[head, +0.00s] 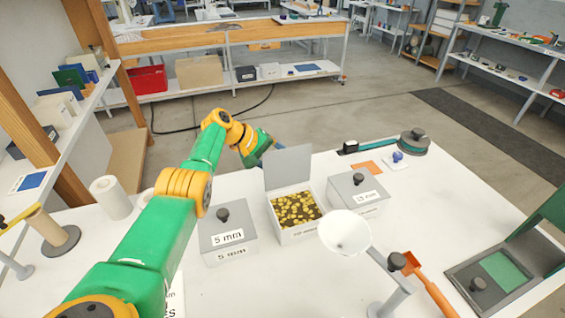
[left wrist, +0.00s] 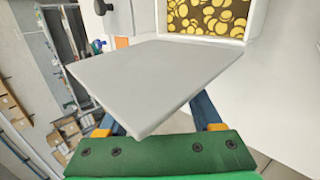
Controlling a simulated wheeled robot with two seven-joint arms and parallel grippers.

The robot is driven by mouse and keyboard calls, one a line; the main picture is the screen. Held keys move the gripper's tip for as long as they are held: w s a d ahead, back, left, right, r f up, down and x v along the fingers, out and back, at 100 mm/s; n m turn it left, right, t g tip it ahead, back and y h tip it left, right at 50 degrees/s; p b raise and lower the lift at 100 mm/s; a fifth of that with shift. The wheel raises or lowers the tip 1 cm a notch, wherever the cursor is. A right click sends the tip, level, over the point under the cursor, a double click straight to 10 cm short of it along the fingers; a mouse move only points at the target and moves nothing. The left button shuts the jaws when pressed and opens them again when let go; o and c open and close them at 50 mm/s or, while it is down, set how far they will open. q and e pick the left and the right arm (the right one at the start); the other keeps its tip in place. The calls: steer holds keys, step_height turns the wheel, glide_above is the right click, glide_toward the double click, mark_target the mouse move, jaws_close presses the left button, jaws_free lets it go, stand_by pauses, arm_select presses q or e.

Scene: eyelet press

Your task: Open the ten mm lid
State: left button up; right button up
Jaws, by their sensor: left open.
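The middle grey box (head: 290,238), between the 5 mm box and another lidded box, is open and full of yellow eyelets (head: 297,208). Its front label is too small to read surely. Its grey lid (head: 289,167) stands raised at the back edge. In the left wrist view the lid (left wrist: 150,78) crosses the picture, with the eyelets (left wrist: 208,15) beyond it. My left gripper (head: 262,153) is open behind the raised lid, its fingertips partly hidden by it. Whether they touch the lid I cannot tell. My right gripper is out of view.
The closed 5 mm box (head: 228,240) stands left and a closed box (head: 357,193) right, both with black knobs. A grey press-like fixture (head: 505,275) is at right. The table's front middle is mostly free.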

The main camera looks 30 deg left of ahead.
arm_select(q)
steer(key=p+v, duration=0.1)
steer(key=v, duration=0.1)
steer(key=shift+r+p, duration=0.35)
steer(key=shift+p, duration=0.05)
steer(key=b+v, duration=0.1)
steer(key=v, duration=0.3)
steer(key=shift+s+a, duration=0.3)
